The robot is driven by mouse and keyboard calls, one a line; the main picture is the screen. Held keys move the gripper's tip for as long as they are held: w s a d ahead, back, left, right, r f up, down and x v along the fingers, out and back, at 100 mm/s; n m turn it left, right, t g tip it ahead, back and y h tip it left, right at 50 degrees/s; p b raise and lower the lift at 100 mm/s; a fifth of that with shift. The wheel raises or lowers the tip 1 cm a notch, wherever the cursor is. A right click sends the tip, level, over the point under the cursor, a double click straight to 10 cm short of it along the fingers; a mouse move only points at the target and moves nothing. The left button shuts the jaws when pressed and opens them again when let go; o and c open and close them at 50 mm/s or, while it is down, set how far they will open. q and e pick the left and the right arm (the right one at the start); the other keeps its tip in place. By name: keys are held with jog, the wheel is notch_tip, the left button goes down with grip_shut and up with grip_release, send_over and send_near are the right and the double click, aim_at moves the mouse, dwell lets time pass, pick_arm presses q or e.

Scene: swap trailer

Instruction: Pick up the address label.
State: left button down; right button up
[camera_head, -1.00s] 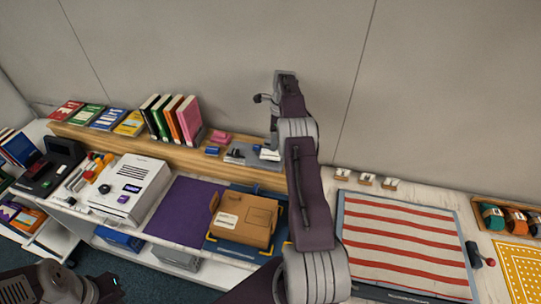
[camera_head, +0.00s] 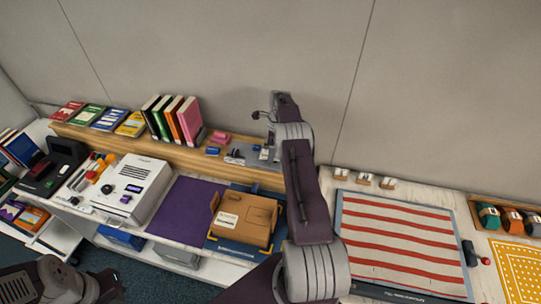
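My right arm reaches up the middle of the view to the wooden shelf. Its gripper (camera_head: 270,147) points down at small white pieces on the shelf. One of these may be the address label (camera_head: 264,154), but it is mostly hidden by the gripper. The fingers are too small and covered to tell whether they are open or shut. A brown cardboard box (camera_head: 258,211) with a white label on its top sits on a blue mat (camera_head: 222,245). My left arm shows at the lower left; its fingers cannot be made out.
Books (camera_head: 172,118) and colored booklets stand left on the shelf (camera_head: 95,135). A white machine (camera_head: 132,187), purple mat (camera_head: 187,210) and striped mat (camera_head: 400,240) cover the table. Small white holders (camera_head: 364,179) stand behind the striped mat. Tape rolls (camera_head: 510,218) are at right.

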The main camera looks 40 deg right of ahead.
jog(key=shift+f, duration=0.2)
dwell(0.3)
jog(key=c, duration=0.9)
jog(key=shift+c, duration=0.2)
